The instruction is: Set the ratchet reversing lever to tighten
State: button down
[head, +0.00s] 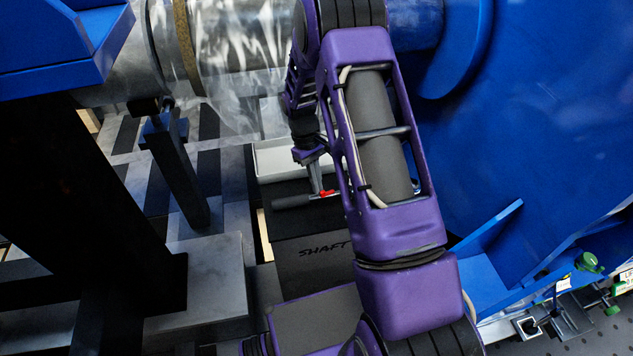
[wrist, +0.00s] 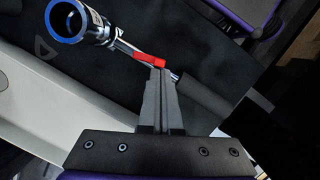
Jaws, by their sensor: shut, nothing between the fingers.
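The ratchet (wrist: 98,28) lies on a dark surface in the wrist view. Its round head has a blue ring (wrist: 67,21) at the upper left, and its dark handle (wrist: 205,105) runs to the lower right. The red reversing lever (wrist: 150,60) sits on the ratchet's neck. My gripper (wrist: 159,73) is shut and empty, with its fingertips at or just beside the red lever; contact cannot be told. In the head view the red lever (head: 327,193) and the handle (head: 292,201) show beside my gripper (head: 318,188), and the ratchet head is hidden behind my arm.
A dark box marked SHAFT (head: 322,251) is under the ratchet. A pale tray (head: 285,157) lies behind it, its edge near my fingers in the wrist view (wrist: 60,115).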

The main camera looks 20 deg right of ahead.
jog(key=shift+s, duration=0.1)
dwell(0.5)
jog(key=shift+d, duration=0.1)
jog(key=shift+w+d, duration=0.25)
jog(key=shift+d, duration=0.4)
jog(key=shift+r, duration=0.15)
jog(key=p+v, duration=0.1)
jog(key=v, duration=1.6)
jog(key=shift+p, duration=0.3)
jog(key=shift+w+a+r, duration=0.1)
